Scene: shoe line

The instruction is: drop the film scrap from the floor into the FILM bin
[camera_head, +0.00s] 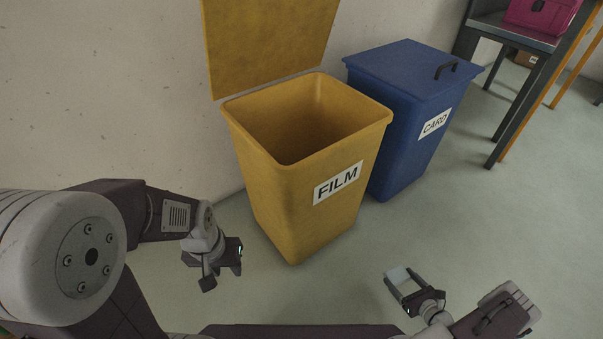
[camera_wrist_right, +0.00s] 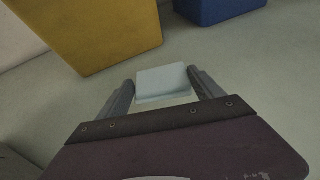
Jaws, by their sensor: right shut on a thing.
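The yellow FILM bin (camera_head: 290,200) stands by the wall with its lid (camera_head: 270,45) raised against the wall and its mouth open. The part of its inside that I see is bare. In the right wrist view its lower part (camera_wrist_right: 105,30) shows at the upper left. My right gripper (camera_head: 403,286) is in front and to the right of the bin, lower than its rim. It is shut on the pale film scrap (camera_wrist_right: 162,82), which also shows in the head view (camera_head: 398,276). My left gripper (camera_head: 222,268) is left of the bin, pointing down; its jaw gap is unclear.
A blue CARD bin (camera_head: 395,140) with a closed, handled lid stands right behind the FILM bin. A table with a pink bag (camera_head: 542,14) is at the upper right. The floor (camera_head: 480,230) to the right is clear.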

